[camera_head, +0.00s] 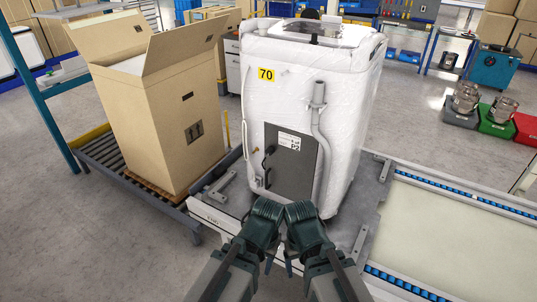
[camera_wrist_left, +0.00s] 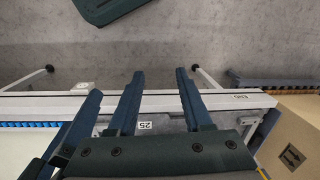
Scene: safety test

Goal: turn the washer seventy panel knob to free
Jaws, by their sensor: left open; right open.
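The washer (camera_head: 335,90), white and wrapped, bears a yellow 70 label (camera_head: 265,74) and stands in front of me. Its dark grey panel (camera_head: 296,168) is low on the front, with a white sticker. A small black knob or handle (camera_head: 269,151) is at the panel's left side; its exact setting is too small to read. My left gripper (camera_head: 262,222) and right gripper (camera_head: 303,222) are side by side below the panel, apart from the knob. Both are open and empty. The left gripper's spread fingers (camera_wrist_left: 160,88) show in the left wrist view, over the platform edge.
A tall open cardboard box (camera_head: 160,120) stands left of the washer on a roller conveyor (camera_head: 112,158). A grey pipe (camera_head: 319,130) runs down the washer's front, right of the label. A conveyor with blue rollers (camera_head: 440,185) is at the right.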

